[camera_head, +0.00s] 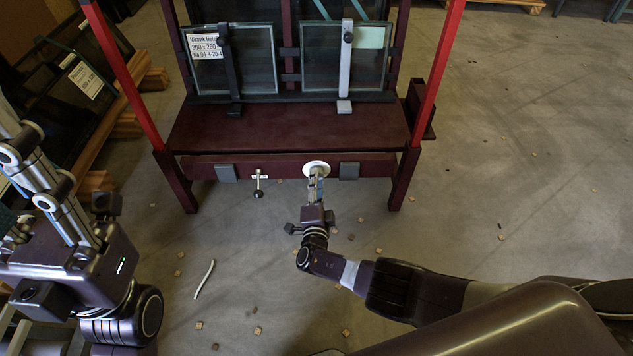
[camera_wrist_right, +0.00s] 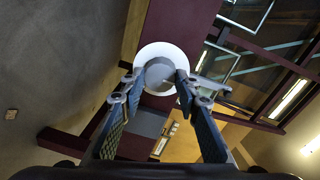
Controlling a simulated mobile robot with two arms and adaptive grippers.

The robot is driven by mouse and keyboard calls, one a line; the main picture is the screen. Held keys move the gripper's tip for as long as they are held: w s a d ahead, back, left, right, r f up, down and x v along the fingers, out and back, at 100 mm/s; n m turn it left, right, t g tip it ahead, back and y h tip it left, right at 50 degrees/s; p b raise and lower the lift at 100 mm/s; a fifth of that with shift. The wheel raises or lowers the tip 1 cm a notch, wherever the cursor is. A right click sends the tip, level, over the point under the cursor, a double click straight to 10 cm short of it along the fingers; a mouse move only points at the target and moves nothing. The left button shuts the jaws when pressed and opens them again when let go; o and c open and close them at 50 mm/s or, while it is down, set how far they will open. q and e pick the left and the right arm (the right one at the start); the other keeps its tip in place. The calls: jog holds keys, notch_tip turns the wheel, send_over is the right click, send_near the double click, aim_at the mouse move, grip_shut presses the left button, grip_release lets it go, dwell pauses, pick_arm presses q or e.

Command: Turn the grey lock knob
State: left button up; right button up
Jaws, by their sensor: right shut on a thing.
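The grey lock knob (camera_wrist_right: 159,74) sits on a round white plate (camera_wrist_right: 146,52) in the right wrist view. In the head view the white plate (camera_head: 316,167) is on the front beam of the dark red frame, and the knob is mostly hidden behind my right gripper. My right gripper (camera_head: 316,180) reaches the plate from the front. In the right wrist view its two fingertips (camera_wrist_right: 159,84) are on either side of the knob, shut on it. My left gripper (camera_head: 30,165) is at the left edge, away from the frame; its finger opening is unclear.
A small black-knobbed lever (camera_head: 259,183) hangs on the beam (camera_head: 240,163) left of the plate, with grey blocks on both sides. Glass panes stand on the frame (camera_head: 290,120) above. Glass and wood stacks are at left. Small scraps and a pale strip (camera_head: 204,279) lie on the floor.

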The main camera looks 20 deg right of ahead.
jog(key=shift+r, duration=0.1)
jog(key=o, duration=1.2)
jog(key=shift+c, duration=0.2)
jog(key=v, duration=1.2)
